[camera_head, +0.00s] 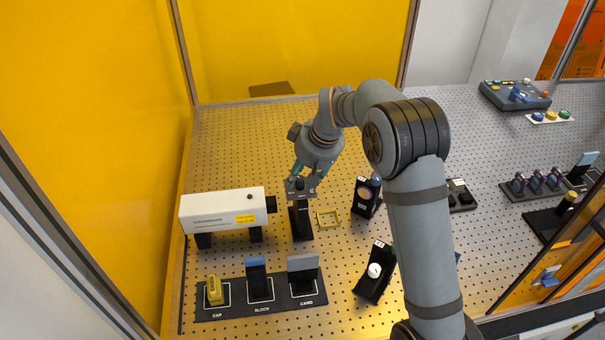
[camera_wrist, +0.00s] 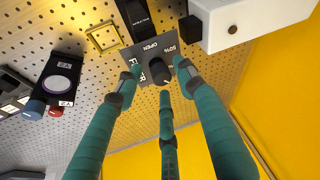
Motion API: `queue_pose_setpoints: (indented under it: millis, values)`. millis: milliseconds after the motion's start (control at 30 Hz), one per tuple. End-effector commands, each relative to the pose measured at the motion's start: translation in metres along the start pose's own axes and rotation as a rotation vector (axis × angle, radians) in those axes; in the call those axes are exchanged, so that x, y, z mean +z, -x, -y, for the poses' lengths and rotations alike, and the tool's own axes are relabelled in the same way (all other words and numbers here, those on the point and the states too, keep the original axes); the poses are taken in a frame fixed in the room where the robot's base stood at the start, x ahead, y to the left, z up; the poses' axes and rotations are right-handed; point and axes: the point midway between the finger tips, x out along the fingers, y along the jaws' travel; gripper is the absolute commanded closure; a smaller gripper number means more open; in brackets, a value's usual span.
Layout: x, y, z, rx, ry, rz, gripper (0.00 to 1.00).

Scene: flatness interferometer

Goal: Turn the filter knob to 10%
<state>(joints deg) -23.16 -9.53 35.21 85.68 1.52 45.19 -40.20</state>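The filter knob (camera_wrist: 160,72) is black and round, on a dark panel (camera_wrist: 133,54) in the wrist view. Its pale lettering shows "OPEN", "50%" and part of "FILTER". A lower right percent label is partly hidden by a finger, and the 10% mark cannot be made out. My gripper (camera_wrist: 158,73) has its teal fingers spread around the knob, with small gaps at the sides. In the head view my gripper (camera_head: 300,184) is right at the top of the black filter stand (camera_head: 301,222); the knob is mostly hidden there.
A white laser box (camera_head: 215,212) stands close left of the filter stand. A brass square frame (camera_head: 329,219) lies to its right, with a black mount (camera_head: 364,198) beyond. A labelled tray (camera_head: 235,309) with a cap, block and card is in front. A second black mount (camera_head: 375,276) stands front right.

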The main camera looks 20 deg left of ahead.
Motion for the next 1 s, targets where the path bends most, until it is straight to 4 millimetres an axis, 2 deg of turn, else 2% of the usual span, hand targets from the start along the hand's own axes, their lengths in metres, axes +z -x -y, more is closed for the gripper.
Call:
queue_pose_setpoints:
  millis: [267,900,1000]
  values:
    - [-0.0002,-0.0014,0.0008,0.0,0.001,0.0,0.62]
    - [-0.0022,-0.0003,0.0018,-0.001,0.002,-0.004,1.0]
    - [-0.0027,-0.0001,0.002,-0.001,0.003,-0.006,1.0]
